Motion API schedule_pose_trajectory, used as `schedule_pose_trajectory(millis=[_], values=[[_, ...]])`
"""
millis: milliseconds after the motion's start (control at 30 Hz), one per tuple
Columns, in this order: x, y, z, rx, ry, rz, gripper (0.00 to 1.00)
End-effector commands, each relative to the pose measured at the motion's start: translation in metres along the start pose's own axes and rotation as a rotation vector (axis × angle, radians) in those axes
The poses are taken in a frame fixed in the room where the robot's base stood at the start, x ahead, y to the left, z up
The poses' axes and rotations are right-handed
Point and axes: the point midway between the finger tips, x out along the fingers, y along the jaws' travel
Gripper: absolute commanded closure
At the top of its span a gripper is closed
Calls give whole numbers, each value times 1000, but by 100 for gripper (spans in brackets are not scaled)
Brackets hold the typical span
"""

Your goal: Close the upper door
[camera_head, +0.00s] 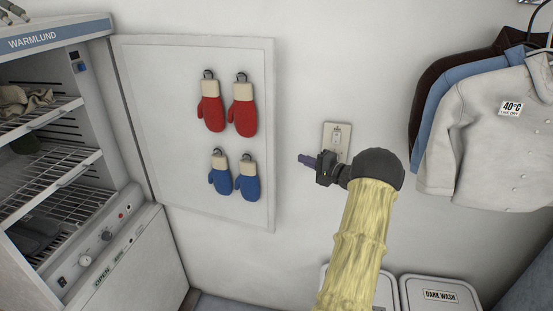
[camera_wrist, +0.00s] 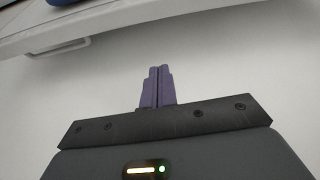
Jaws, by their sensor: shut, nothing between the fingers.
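The upper door (camera_head: 185,140) of the white WARMLUND cabinet (camera_head: 60,150) stands wide open in the head view, its inner face toward me. Red mittens and blue mittens hang on hooks on it. My gripper (camera_head: 302,158) is shut and empty, to the right of the door's free edge and apart from it in the picture. In the wrist view the purple fingers (camera_wrist: 157,88) are together, pointing toward a pale panel edge (camera_wrist: 150,25) across the top. A bit of blue shows above that edge.
Wire shelves (camera_head: 60,170) with cloth show inside the open cabinet. A closed lower panel (camera_head: 140,265) marked OPEN is below. A wall outlet (camera_head: 337,135) is behind my gripper. Jackets (camera_head: 490,120) hang at right. White bins, one labelled DARK WASH (camera_head: 440,294), stand below.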

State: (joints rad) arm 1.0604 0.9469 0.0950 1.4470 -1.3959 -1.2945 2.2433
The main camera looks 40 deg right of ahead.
Motion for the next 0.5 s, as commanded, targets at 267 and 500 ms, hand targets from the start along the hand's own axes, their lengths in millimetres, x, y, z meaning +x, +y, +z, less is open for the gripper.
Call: schedule_pose_trajectory(millis=[267, 500], values=[[-18, 5, -8, 45, -14, -13, 100], [-19, 5, -11, 44, -6, -13, 100]])
